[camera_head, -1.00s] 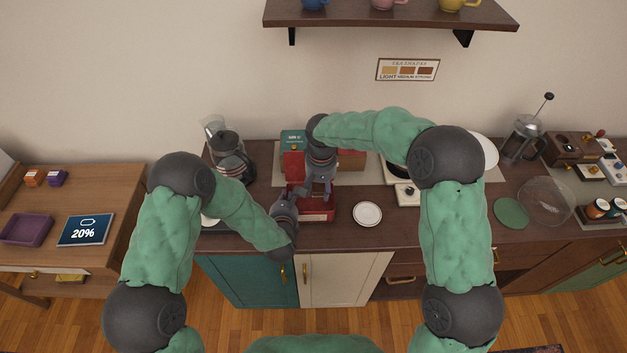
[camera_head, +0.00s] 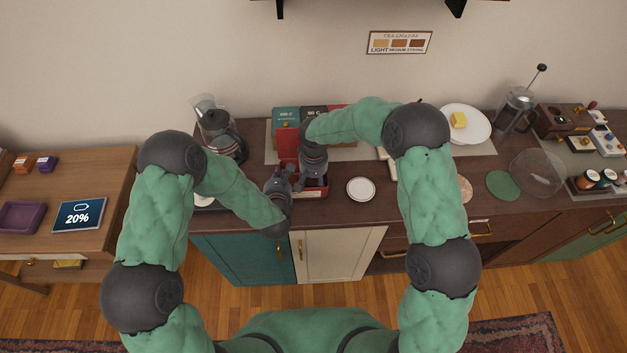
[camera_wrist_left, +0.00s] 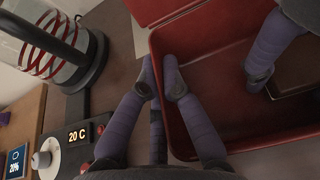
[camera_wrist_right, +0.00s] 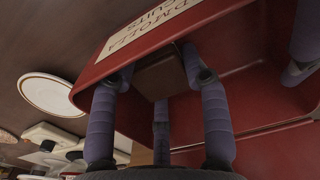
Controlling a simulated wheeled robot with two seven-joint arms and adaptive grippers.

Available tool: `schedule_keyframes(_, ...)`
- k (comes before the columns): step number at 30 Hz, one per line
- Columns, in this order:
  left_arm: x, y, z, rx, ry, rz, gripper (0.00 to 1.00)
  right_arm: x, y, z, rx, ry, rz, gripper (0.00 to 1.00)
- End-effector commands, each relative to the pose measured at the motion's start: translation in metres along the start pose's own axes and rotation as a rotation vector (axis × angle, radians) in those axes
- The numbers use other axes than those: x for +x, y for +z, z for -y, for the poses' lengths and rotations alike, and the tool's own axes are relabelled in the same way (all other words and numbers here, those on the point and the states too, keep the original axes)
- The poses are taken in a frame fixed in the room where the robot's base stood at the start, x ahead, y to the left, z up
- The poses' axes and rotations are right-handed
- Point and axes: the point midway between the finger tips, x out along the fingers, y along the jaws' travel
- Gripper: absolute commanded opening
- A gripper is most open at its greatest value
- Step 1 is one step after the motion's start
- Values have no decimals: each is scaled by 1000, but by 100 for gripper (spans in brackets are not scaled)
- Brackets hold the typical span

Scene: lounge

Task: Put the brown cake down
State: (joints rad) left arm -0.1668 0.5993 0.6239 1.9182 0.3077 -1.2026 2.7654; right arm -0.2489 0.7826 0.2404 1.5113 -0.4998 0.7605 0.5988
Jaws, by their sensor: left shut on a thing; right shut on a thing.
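A red tin (camera_head: 319,192) with a raised red lid (camera_head: 287,141) stands open on the counter. My left gripper (camera_head: 283,181) is at its left side. In the left wrist view its fingers (camera_wrist_left: 161,78) close on the tin's wall (camera_wrist_left: 155,45). My right gripper (camera_head: 303,183) reaches down into the tin. In the right wrist view its fingers (camera_wrist_right: 160,78) are shut on the brown cake (camera_wrist_right: 159,76), a dark brown block close behind the tin's labelled front wall (camera_wrist_right: 130,45). The cake's underside is hidden, so I cannot tell whether it touches the floor.
A small white saucer (camera_head: 361,189) lies right of the tin. A glass-and-black kettle (camera_head: 222,140) stands to the left. Boxes (camera_head: 316,114) stand behind the tin. Further right are a plate (camera_head: 478,134) with a yellow block, a French press (camera_head: 515,110) and a glass bowl (camera_head: 537,173).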

Motion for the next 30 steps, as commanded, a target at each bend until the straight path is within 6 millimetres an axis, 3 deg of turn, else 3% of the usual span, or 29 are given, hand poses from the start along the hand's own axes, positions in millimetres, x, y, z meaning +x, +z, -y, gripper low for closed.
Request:
schedule_keyframes(2,0,0,0,0,0,1,0,2,0,0,0,0,0,14)
schedule_keyframes(3,0,0,0,0,0,1,0,3,0,0,0,0,0,49)
schedule_keyframes(4,0,0,0,0,0,1,0,2,0,0,0,0,0,57)
schedule_keyframes(17,0,1,0,0,0,1,0,-4,0,0,0,0,-2,57)
schedule_keyframes(30,0,0,0,0,0,1,0,-83,-1,1,-1,-1,-4,57)
